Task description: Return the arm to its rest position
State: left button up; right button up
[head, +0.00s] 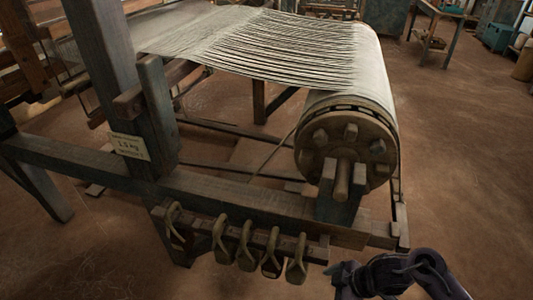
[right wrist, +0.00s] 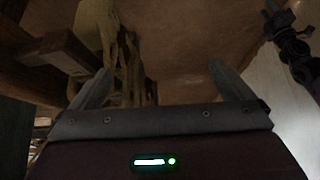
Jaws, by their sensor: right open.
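My right arm comes into the head view at the bottom right corner, and the dark gripper end (head: 343,278) is just below and right of the row of hanging weights. In the right wrist view the right gripper (right wrist: 158,76) has its two fingers wide apart, with nothing held between them. My left gripper is not in view. The loom's warp roller (head: 350,140) with its pegged end wheel stands above and behind the right gripper in the head view.
A small sign (head: 129,146) is on the left post. White warp threads (head: 250,45) run to the roller. Bare floor (head: 470,170) is free on the right.

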jog(key=s+d+f+m+t+h+p, duration=0.15)
jog(key=f+m, duration=0.25)
jog(key=f, duration=0.6)
jog(key=s+d+f+m, duration=0.2)
jog(key=f+m, duration=0.2)
jog(key=f, duration=0.6)
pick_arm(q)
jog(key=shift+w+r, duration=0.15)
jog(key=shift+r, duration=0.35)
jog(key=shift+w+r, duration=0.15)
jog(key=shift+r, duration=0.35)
pick_arm(e)
jog(key=s+d+f+m+g+h, duration=0.1)
jog(key=s+d+f+h, duration=0.1)
jog(key=s+f, duration=0.5)
jog(key=s+d+f+m+g+h, duration=0.1)
jog(key=s+f, duration=0.6)
jog(key=s, duration=1.1)
jog(key=shift+s+d+f+m+g+h, duration=0.2)
jog(key=shift+s+d+m+g+h, duration=0.15)
jog(key=shift+m+h, duration=0.55)
